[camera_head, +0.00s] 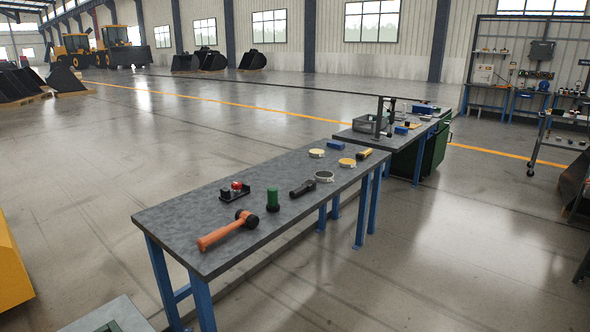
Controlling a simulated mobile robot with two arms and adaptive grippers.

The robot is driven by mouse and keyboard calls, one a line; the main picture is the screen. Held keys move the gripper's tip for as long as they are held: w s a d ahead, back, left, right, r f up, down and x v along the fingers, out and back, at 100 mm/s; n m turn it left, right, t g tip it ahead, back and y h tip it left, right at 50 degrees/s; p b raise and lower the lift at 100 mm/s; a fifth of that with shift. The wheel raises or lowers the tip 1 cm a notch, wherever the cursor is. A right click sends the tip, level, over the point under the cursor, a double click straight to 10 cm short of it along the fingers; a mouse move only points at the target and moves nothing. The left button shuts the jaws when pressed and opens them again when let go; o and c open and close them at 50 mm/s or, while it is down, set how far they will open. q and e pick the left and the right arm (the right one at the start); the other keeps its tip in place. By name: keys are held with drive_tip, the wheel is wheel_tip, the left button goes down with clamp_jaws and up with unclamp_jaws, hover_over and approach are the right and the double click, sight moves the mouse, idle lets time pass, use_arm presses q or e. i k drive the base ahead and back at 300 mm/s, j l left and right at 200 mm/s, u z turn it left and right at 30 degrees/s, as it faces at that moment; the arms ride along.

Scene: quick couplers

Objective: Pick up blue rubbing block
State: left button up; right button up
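A small blue block (336,145) lies flat at the far end of the near grey-topped table (180,220), close to its back edge. It looks like the blue rubbing block. A second small blue piece (401,131) lies on the farther table and is too small to identify. Neither of my grippers is in view, and nothing touches the blue block.
A mallet (228,230), green cylinder (273,199), red-and-black couplers (235,190), black tool (302,189), ring (324,176), two yellowish discs (317,153) (347,162) and yellow-handled tool (364,154) share the table. Open floor lies left.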

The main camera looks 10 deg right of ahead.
sight(401, 130)
drive_tip(key=i+l+z, duration=0.85)
drive_tip(key=i+z, duration=0.2)
drive_tip(key=i, duration=0.2)
drive_tip(key=i+z, duration=0.3)
drive_tip(key=i, duration=4.1)
drive_tip(key=i+l+u, duration=0.3)
drive_tip(key=i, duration=0.3)
drive_tip(key=i+l+u, duration=0.2)
drive_tip(key=i+u, duration=0.15)
drive_tip(key=i, duration=0.2)
drive_tip(key=i+l+u, duration=0.3)
drive_tip(key=i+l, duration=0.15)
drive_tip(key=i+l+u, duration=0.45)
drive_tip(key=u, duration=0.15)
drive_tip(key=i+l+u, duration=0.3)
drive_tip(key=l+u, duration=0.3)
drive_tip(key=i+l+u, duration=0.1)
drive_tip(key=l+u, duration=0.15)
drive_tip(key=l, duration=0.3)
drive_tip(key=i+l+u, duration=0.1)
drive_tip(key=l+u, duration=0.2)
drive_tip(key=l, duration=0.1)
